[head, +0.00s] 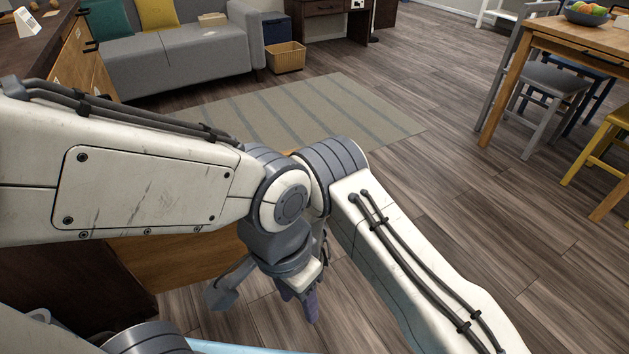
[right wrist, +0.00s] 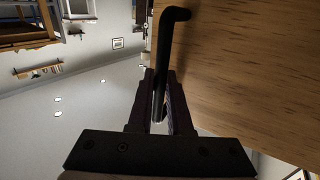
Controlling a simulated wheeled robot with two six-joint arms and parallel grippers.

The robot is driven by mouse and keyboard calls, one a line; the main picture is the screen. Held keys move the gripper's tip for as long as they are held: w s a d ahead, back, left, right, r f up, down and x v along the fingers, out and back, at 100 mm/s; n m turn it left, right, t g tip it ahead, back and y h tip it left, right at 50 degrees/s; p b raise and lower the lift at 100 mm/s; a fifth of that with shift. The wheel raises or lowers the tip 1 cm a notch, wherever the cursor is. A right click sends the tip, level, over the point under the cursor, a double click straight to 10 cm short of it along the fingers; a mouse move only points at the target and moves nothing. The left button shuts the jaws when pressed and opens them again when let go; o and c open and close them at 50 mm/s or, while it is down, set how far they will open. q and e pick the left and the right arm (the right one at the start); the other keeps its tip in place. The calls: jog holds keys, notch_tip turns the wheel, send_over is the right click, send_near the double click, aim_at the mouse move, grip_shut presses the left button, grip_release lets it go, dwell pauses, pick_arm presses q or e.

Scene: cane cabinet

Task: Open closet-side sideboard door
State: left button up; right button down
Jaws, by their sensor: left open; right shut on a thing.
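A wooden sideboard door panel (head: 185,262) stands out from the dark cabinet side at lower left in the head view, partly hidden by my arms. In the right wrist view, the wood panel (right wrist: 245,75) fills the right side and carries a black bar handle (right wrist: 170,40). My right gripper (right wrist: 160,100) is shut on this handle, its fingers on either side of the bar. In the head view the right gripper is hidden. My left gripper (head: 262,295) points down with fingers apart, empty, beside the panel and above the floor.
Wooden fronts with black handles (head: 88,44) show at upper left. A grey sofa (head: 180,55), basket (head: 286,57) and striped rug (head: 300,110) lie beyond. A dining table (head: 575,38) with chairs stands at right. The floor between is clear.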

pick_arm(q)
jog(key=shift+s+d, duration=0.25)
jog(key=shift+d, duration=0.1)
pick_arm(e)
jog(key=shift+s+d, duration=0.15)
jog(key=shift+s, duration=0.3)
jog(key=c, duration=0.8)
grip_release()
jog(key=shift+c, duration=0.2)
pick_arm(q)
jog(key=shift+a, duration=0.1)
pick_arm(e)
jog(key=shift+r, duration=0.1)
pick_arm(q)
notch_tip(320, 180, up, 6)
jog(key=p, duration=0.6)
pick_arm(e)
jog(key=s+d+r, duration=0.5)
jog(key=d+r, duration=0.5)
jog(key=r, duration=0.1)
jog(key=shift+s, duration=0.15)
